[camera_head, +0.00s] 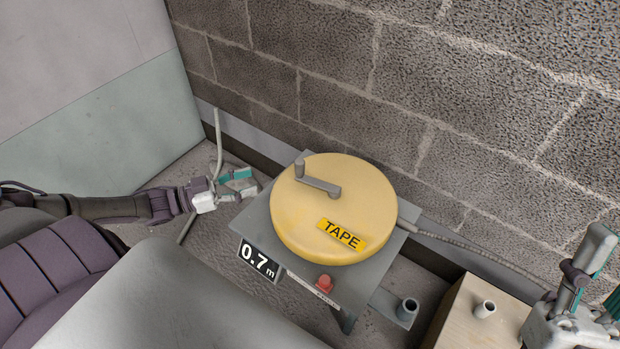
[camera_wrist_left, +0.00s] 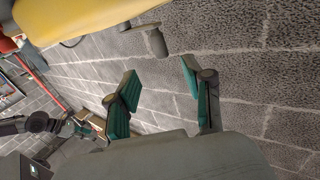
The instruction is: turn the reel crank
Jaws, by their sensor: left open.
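The yellow reel (camera_head: 345,215) with a TAPE label lies flat on a grey stand (camera_head: 258,222). Its grey crank (camera_head: 320,185) runs across the top from near the middle to an upright handle at the upper left. My left gripper (camera_head: 240,182) is open and empty, left of the reel and apart from it. In the left wrist view, the crank (camera_wrist_left: 157,42) shows beyond the open teal fingertips (camera_wrist_left: 157,78), with the reel's yellow edge (camera_wrist_left: 85,14) at the top. My right gripper (camera_head: 590,285) is at the right edge, partly cut off.
A block wall (camera_head: 330,75) stands close behind the reel. The stand's front has a 0.7 m display (camera_head: 259,260) and a red button (camera_head: 324,284). A conduit (camera_head: 470,253) runs right from the reel.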

